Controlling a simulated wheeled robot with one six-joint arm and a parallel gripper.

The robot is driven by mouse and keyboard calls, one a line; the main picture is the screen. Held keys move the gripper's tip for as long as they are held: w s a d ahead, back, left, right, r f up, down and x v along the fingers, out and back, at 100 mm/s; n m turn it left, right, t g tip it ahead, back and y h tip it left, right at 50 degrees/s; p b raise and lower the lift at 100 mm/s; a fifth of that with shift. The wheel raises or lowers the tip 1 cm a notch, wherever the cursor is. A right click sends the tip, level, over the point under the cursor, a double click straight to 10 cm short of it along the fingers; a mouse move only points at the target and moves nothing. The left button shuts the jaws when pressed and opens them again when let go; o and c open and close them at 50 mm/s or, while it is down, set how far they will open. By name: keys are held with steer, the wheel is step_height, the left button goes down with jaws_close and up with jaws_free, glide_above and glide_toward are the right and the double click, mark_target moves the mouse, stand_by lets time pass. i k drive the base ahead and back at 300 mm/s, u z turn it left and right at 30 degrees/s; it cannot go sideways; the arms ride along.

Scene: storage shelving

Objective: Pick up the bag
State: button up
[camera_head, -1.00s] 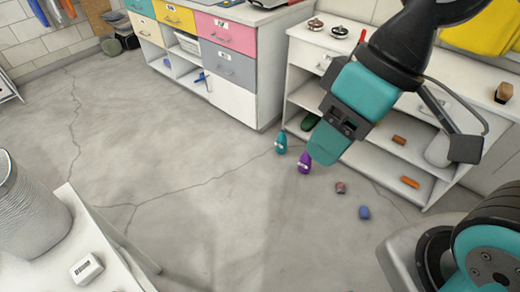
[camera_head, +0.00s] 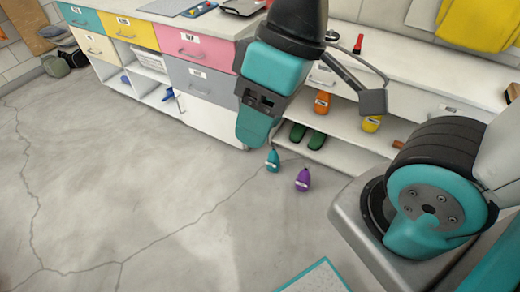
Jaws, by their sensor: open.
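I cannot pick out a bag for certain. A dark grey-green bundle (camera_head: 56,66) sits on the floor by the far left wall, too small to tell whether it is a bag. My gripper (camera_head: 251,128) hangs in the air at the centre, pointing down, open and with nothing seen in it. Its teal finger is seen from the side, and in the picture it covers part of the drawer cabinet's right edge. The bundle is far from my gripper.
A drawer cabinet (camera_head: 212,122) and a white shelf unit (camera_head: 345,143) stand behind. A teal-edged board (camera_head: 318,280) shows at the bottom. The left floor is clear.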

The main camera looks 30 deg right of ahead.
mark_target(273, 162)
steer(key=i, duration=1.6)
steer(key=z, duration=4.35)
steer(key=k, duration=1.75)
steer(key=u, duration=0.9)
